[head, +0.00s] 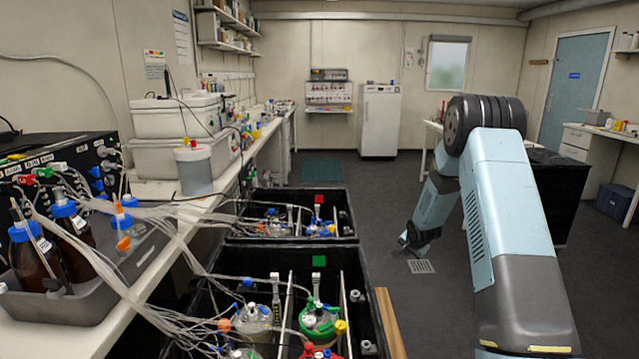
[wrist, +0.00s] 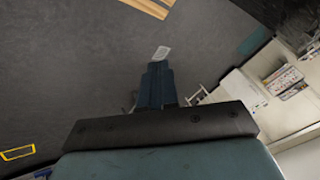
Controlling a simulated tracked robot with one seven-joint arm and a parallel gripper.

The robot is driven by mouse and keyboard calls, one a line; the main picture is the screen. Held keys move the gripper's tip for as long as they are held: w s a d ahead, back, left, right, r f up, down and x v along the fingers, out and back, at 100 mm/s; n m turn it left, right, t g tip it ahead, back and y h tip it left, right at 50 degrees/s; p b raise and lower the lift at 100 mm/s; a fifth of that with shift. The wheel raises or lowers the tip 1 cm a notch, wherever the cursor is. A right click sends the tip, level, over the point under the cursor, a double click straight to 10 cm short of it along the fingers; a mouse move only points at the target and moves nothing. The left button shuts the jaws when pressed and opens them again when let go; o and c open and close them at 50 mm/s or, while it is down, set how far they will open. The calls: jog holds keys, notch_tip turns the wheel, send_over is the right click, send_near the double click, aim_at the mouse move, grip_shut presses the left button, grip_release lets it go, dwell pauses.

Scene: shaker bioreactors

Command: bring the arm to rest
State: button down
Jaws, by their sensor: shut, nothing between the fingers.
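My arm (head: 505,200) rises at the right of the head view and bends over at a dark elbow joint. Its forearm slopes down and to the left. My gripper (head: 408,240) hangs at its lower end, above the open floor and right of the black boxes. In the wrist view my gripper (wrist: 156,68) points out over the grey floor with its fingers together and nothing held.
Two black open boxes (head: 347,215) with vessels and many tubes stand left of the arm. A bench (head: 150,270) with bottles runs along the left. A floor grate (head: 420,266) and a wooden strip (head: 391,325) lie near. The floor behind the gripper is clear up to the white fridge (head: 380,120).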

jog(key=s+a+r+n, duration=0.2)
jog(key=s+r, duration=0.9)
jog(key=r, duration=0.4)
jog(key=s+a+r+n, duration=0.2)
jog(key=s+r, duration=0.8)
jog(key=r, duration=0.5)
jog(key=s+a+r+n, duration=0.1)
jog(key=s+r+n, duration=0.1)
jog(key=s, duration=0.8)
jog(key=s+a+r+n+g, duration=0.1)
jog(key=s+a+r, duration=0.1)
jog(key=s, duration=0.9)
jog(key=s+a+r+n, duration=0.1)
jog(key=s+r+n, duration=0.1)
jog(key=s, duration=0.9)
jog(key=shift+s+a+r+n+g, duration=0.15)
jog(key=shift+a+r+n+g, duration=0.15)
jog(key=shift+r+g, duration=0.1)
jog(key=shift+s, duration=0.1)
